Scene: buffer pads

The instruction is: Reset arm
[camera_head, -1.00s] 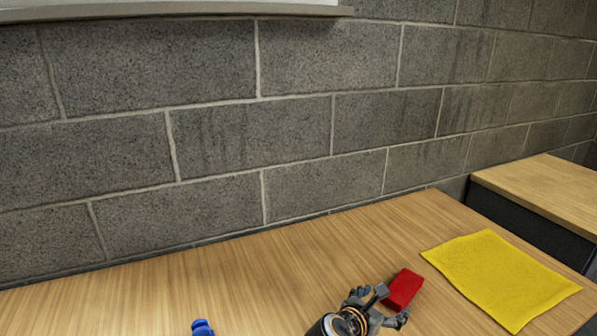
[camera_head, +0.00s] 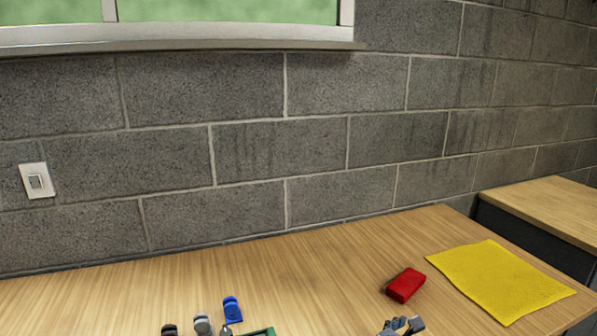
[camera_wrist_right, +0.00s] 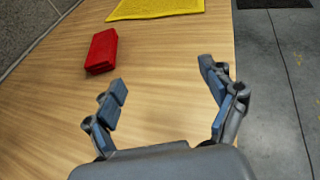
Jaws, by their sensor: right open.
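My right gripper (camera_head: 402,326) is at the bottom edge of the head view, mostly cut off. In the right wrist view my right gripper (camera_wrist_right: 168,88) is open and empty, its two fingers spread over the wooden table. A red block (camera_head: 405,285) lies on the table just beyond it; it also shows in the wrist view (camera_wrist_right: 102,50), ahead and to the left of the fingers, apart from them.
A yellow cloth (camera_head: 497,280) lies flat on the wooden table (camera_head: 300,270) to the right of the block. Small blue (camera_head: 232,308), grey (camera_head: 203,325) and green (camera_head: 262,332) items stand at the bottom. A block wall runs behind. A second table (camera_head: 548,208) is at right.

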